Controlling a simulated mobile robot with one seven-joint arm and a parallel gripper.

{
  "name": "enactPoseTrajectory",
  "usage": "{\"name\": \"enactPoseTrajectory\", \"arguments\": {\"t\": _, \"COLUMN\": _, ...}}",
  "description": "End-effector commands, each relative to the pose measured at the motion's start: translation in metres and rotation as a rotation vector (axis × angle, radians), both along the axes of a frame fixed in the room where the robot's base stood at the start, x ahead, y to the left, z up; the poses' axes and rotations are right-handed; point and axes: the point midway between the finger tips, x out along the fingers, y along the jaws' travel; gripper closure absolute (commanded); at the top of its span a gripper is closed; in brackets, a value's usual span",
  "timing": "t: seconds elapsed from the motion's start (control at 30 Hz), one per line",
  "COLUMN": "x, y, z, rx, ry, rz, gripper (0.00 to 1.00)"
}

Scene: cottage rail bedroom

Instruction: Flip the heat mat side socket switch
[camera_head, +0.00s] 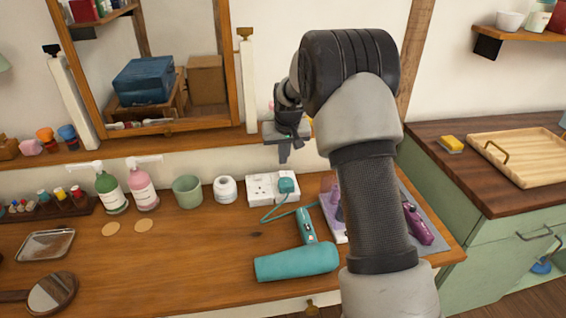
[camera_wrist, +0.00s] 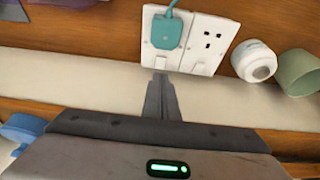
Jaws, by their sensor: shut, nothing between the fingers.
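The white double socket (camera_head: 262,190) stands at the back of the wooden dressing table, with a teal plug (camera_head: 287,185) in its right half. In the wrist view the socket (camera_wrist: 188,48) appears turned round, with the teal plug (camera_wrist: 167,31) in its left half. Small switches sit along its lower edge there; their positions are hard to read. The grey heat mat (camera_head: 432,242) lies at the table's right end, partly hidden by my arm. My gripper (camera_head: 284,158) is shut and empty, above and behind the socket. In the wrist view its fingertips (camera_wrist: 161,78) appear close to the plate edge below the plugged half; contact is unclear.
A teal hair dryer (camera_head: 298,260) lies in front of the socket, its cable looping to the plug. A white round jar (camera_head: 225,189) and green cup (camera_head: 188,191) stand left of the socket. The mirror (camera_head: 160,65) and its ledge are behind my gripper.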

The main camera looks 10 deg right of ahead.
Motion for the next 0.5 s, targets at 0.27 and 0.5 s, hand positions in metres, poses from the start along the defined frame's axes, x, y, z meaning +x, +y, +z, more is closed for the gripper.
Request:
{"name": "enactPoseTrajectory", "arguments": {"t": 0.27, "x": -0.020, "y": 0.000, "z": 0.059, "rx": 0.000, "ry": -0.006, "rz": 0.000, "gripper": 1.00}}
{"name": "enactPoseTrajectory", "arguments": {"t": 0.5, "x": -0.027, "y": 0.000, "z": 0.079, "rx": 0.000, "ry": -0.006, "rz": 0.000, "gripper": 1.00}}
